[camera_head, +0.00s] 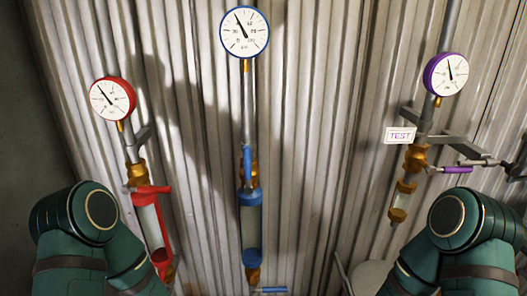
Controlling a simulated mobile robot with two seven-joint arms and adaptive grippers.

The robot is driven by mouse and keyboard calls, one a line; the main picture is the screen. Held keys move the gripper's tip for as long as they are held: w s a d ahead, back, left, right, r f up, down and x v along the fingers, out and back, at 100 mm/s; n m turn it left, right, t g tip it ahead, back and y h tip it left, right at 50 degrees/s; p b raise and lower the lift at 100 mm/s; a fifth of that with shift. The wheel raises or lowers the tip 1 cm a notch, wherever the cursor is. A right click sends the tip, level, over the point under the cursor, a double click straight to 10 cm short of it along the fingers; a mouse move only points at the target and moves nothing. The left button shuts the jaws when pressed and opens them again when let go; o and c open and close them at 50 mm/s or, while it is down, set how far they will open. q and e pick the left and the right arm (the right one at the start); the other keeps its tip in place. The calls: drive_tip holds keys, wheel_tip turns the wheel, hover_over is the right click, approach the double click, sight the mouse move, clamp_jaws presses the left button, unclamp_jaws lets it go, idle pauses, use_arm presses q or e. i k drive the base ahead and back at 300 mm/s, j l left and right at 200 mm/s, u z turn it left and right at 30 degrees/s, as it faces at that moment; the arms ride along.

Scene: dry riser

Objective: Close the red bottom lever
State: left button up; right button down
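The red riser pipe has a red gauge (113,99) at its top and a clear section (151,224) between red fittings. A red upper lever (154,189) points right, across the pipe. The red bottom fitting (161,257) is low in the view, just right of my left arm. The bottom lever cannot be clearly told apart from this fitting. My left arm fills the lower left corner and my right arm the lower right. Neither gripper shows.
A blue riser with a blue gauge (245,32), an upright upper lever (247,163) and a sideways bottom lever (270,290) stands in the middle. A purple gauge (446,74), a purple lever (457,170) and a TEST sign (400,135) are at right. Corrugated wall (318,150) lies behind.

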sight(163, 272)
drive_tip(key=k+j+u, duration=0.1)
drive_tip(key=j+u, duration=0.5)
drive_tip(key=u, duration=1.15)
